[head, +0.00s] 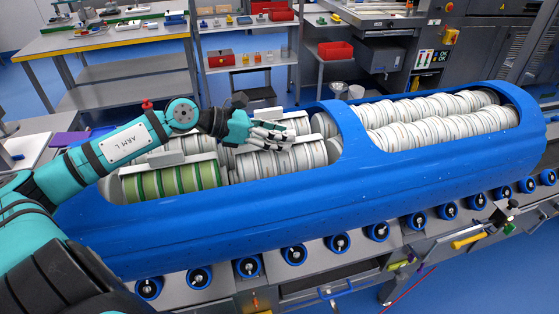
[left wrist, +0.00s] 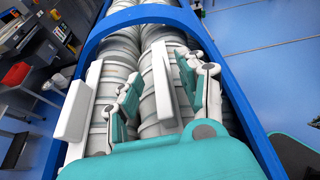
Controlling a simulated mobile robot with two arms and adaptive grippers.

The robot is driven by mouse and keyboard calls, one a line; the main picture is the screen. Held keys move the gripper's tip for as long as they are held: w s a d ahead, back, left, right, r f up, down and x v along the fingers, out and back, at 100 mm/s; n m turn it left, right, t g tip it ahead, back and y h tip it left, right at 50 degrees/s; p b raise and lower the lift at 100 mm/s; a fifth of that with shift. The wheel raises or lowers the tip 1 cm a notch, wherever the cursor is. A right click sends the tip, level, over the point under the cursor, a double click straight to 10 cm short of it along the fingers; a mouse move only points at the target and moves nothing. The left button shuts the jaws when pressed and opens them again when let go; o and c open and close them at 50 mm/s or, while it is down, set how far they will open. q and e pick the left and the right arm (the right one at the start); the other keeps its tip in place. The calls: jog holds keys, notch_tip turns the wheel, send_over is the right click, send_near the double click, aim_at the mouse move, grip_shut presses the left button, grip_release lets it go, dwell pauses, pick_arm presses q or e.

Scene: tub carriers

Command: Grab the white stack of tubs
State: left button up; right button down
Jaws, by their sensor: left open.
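The white stack of tubs (head: 282,162) lies on its side in the front row of the blue carrier (head: 300,205), left of the carrier's cross band. My left gripper (head: 280,134) is above this stack, its fingers apart with nothing held. In the left wrist view the open fingers (left wrist: 165,95) are over white tubs (left wrist: 155,122) that run lengthwise in two rows. Whether the fingers touch the tubs cannot be told. A green stack (head: 170,181) lies in the same front row, to the left. My right gripper is not in view.
More white stacks (head: 440,112) fill the carrier's right section. The blue cross band (head: 349,135) and raised rims stand around the tubs. White blocks (left wrist: 72,110) stand along the rows. The carrier rests on a roller conveyor (head: 338,243). Shelves and a bench (head: 100,42) are behind.

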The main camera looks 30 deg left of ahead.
pick_arm(q)
grip_shut()
dwell(0.3)
jog(key=shift+w+r, duration=0.1)
jog(key=shift+r, duration=0.1)
